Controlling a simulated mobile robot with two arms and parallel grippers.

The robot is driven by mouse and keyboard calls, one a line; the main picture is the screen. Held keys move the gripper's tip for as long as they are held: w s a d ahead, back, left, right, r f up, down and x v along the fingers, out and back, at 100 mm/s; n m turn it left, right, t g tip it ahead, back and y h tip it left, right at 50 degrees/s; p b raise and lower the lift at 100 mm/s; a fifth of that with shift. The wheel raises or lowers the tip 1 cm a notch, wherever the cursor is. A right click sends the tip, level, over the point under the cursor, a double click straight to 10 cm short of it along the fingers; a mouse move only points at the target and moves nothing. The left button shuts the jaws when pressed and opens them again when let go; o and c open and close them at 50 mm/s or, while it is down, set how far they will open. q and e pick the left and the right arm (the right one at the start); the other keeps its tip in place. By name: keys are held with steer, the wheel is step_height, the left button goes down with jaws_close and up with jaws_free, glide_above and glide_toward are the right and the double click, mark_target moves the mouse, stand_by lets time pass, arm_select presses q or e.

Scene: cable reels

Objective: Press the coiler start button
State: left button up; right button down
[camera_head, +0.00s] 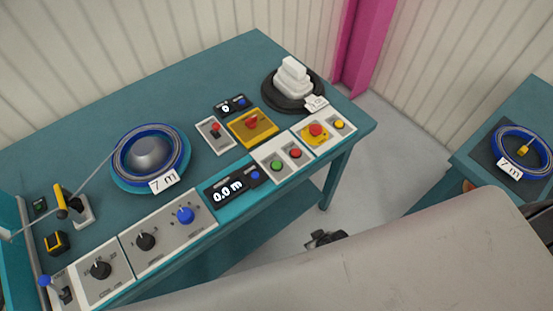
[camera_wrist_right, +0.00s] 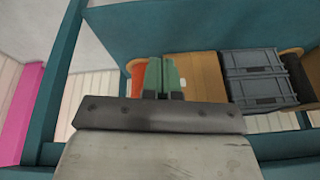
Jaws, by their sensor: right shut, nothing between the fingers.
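A green button (camera_head: 277,165), which appears to be the start button, sits beside a red button (camera_head: 295,153) on a white panel (camera_head: 263,157) at the front edge of the teal bench. A display (camera_head: 232,189) reading 0.0 m is just left of this panel. A blue reel (camera_head: 149,152) labelled 7 m rests on the bench. My right gripper (camera_wrist_right: 163,75) shows in the right wrist view with its green fingers together and nothing between them. It is away from the buttons, which are not in that view. My left gripper is not in view.
Knobs (camera_head: 101,270), a yellow panel with a red switch (camera_head: 252,122) and a red emergency-style button (camera_head: 316,130) share the bench. A second table with a blue reel (camera_head: 524,146) stands right. In the wrist view are a teal frame (camera_wrist_right: 45,100) and grey crates (camera_wrist_right: 260,85).

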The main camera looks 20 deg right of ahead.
steer(key=w+a+r+n+y+p, duration=0.15)
steer(key=w+a+r, duration=0.25)
steer(key=r, duration=0.7)
steer(key=w+a+r+n+y+p, duration=0.15)
steer(key=w+a+r, duration=0.3)
steer(key=r, duration=0.55)
steer(key=w+a+r+y+p, duration=0.25)
steer(key=w+a+r, duration=0.2)
steer(key=r, duration=0.65)
steer(key=m+t, duration=0.1)
steer(key=m, duration=0.2)
glide_above(278, 163)
steer(key=shift+r+y+b, duration=0.25)
steer(key=shift+y+b, duration=0.1)
steer(key=shift+b, duration=0.05)
step_height(278, 163, down, 9)
steer(key=b, duration=0.7)
steer(key=shift+b, duration=0.4)
steer(key=shift+f+b, duration=0.35)
